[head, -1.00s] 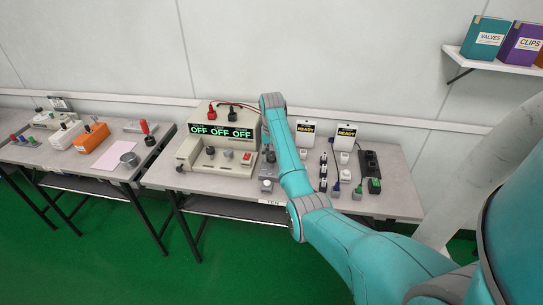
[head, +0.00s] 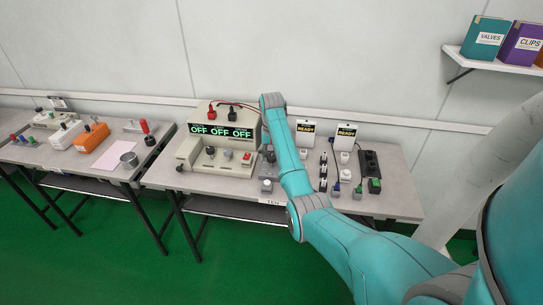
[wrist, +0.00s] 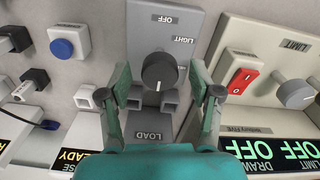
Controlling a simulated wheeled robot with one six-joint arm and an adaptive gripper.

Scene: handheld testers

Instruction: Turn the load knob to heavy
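The load knob (wrist: 160,72) is round and dark, on a grey box (wrist: 143,38) labelled LOAD in the wrist view. The knob's white mark points down in that picture, away from OFF. My gripper (wrist: 161,88) is open, one finger to each side of the knob, with gaps between fingers and knob. In the head view the grey box (head: 267,186) shows partly beside my arm, and my arm hides part of that area.
A beige power supply (head: 188,151) with three OFF displays stands close left of the box. Right of my arm are white READY testers (head: 306,126), small plugs and a black power strip (head: 371,166). An orange box (head: 92,137) sits on the left table.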

